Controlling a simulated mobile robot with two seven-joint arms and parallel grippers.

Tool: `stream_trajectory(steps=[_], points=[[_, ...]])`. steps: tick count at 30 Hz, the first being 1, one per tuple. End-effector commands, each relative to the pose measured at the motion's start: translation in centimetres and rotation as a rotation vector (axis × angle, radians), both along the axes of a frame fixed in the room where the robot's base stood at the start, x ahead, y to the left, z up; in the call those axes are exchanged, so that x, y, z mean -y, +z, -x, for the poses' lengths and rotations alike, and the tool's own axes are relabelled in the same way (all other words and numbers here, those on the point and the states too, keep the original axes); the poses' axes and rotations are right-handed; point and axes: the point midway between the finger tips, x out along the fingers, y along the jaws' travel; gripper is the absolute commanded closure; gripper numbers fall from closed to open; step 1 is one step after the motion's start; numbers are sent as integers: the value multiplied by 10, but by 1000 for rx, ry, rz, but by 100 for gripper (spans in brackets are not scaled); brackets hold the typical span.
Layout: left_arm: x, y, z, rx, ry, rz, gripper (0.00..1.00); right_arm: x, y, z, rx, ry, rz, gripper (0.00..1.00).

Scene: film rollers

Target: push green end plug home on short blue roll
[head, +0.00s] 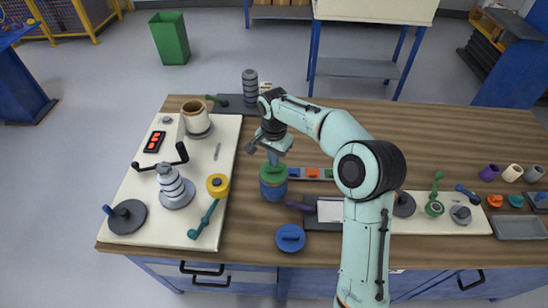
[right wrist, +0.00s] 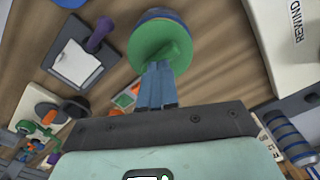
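The short blue roll (head: 272,192) stands upright on the wooden bench, right of the pale board. The green end plug (head: 273,172) sits on its top; how deep it sits I cannot tell. My right gripper (head: 273,158) points down from above, its blue fingers over the plug's middle. In the right wrist view the fingers (right wrist: 156,78) are side by side with no clear gap, their tips against the middle of the green plug (right wrist: 160,42). The blue roll (right wrist: 160,13) shows only partly behind the plug. My left gripper is not in view.
A blue plug (head: 290,239) lies in front of the roll. A dark tray with a white sheet (head: 329,211) and a purple-handled tool (head: 299,206) lie to its right. A yellow spool (head: 217,185) and a teal handle (head: 204,220) lie left on the pale board (head: 140,205).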

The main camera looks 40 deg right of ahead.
Motion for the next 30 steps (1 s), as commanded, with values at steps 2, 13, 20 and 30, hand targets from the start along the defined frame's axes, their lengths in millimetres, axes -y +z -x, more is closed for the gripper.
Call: stream_trajectory(steps=[2,13,20,30], points=[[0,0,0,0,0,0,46,0,0,0,0,0,0,100],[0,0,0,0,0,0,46,0,-1,0,0,0,0,100],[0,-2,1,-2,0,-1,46,0,-3,0,0,0,0,100],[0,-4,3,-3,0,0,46,0,-8,0,0,0,0,100]])
